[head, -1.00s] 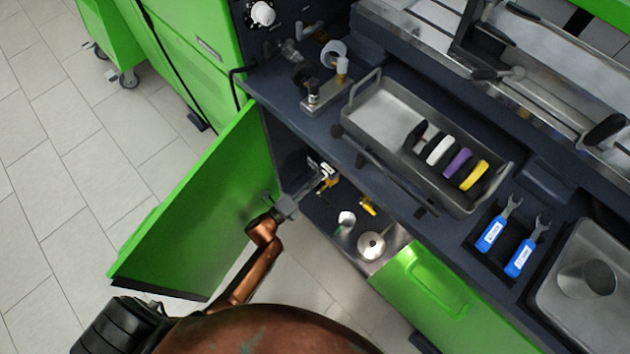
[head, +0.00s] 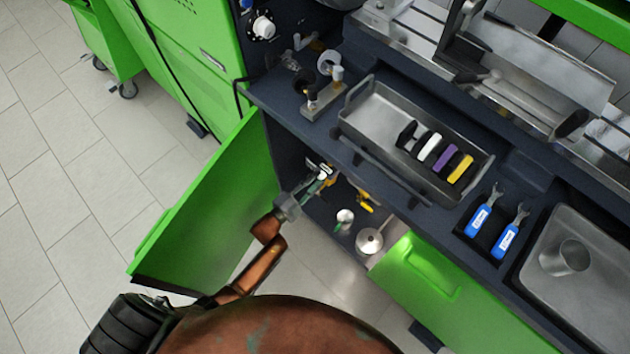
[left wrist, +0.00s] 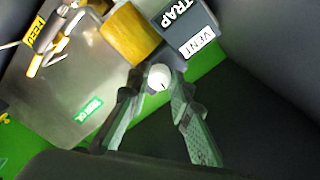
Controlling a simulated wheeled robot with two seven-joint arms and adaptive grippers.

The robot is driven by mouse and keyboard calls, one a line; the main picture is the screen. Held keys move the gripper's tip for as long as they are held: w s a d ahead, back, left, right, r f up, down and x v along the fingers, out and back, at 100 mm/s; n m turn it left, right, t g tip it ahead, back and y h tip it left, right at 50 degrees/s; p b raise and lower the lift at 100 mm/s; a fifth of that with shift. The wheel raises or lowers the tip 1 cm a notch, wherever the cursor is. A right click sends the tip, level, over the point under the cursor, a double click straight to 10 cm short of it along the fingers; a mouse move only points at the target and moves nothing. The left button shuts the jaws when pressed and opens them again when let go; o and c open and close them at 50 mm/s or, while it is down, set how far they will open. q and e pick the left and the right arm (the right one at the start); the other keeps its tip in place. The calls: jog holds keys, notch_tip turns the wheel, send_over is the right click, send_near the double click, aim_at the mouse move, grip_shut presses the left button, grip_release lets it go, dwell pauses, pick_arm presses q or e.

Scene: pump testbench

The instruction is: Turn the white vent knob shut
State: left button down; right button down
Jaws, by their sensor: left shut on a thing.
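The white vent knob (left wrist: 158,77) is small and round with a dark mark on its face. In the head view my left gripper (head: 318,182) reaches into the open cabinet under the bench, and the knob cannot be made out there. My right gripper is not in view.
A TRAP label (left wrist: 178,14) and a yellow-brown cylinder (left wrist: 130,35) are close to the knob. The open green door (head: 205,215) stands left of my arm. A metal funnel (head: 369,241) and a white-topped item (head: 344,216) are right of the gripper. A grey tray (head: 365,112) stands on the bench above.

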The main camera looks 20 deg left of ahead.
pick_arm(q)
jog(key=shift+f+n, duration=0.1)
jog(key=shift+n, duration=0.5)
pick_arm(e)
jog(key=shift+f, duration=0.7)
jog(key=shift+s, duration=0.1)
pick_arm(q)
jog(key=c, duration=1.7)
grip_release()
jog(key=shift+c, duration=0.2)
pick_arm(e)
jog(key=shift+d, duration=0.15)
pick_arm(q)
jog(key=v, duration=1.2)
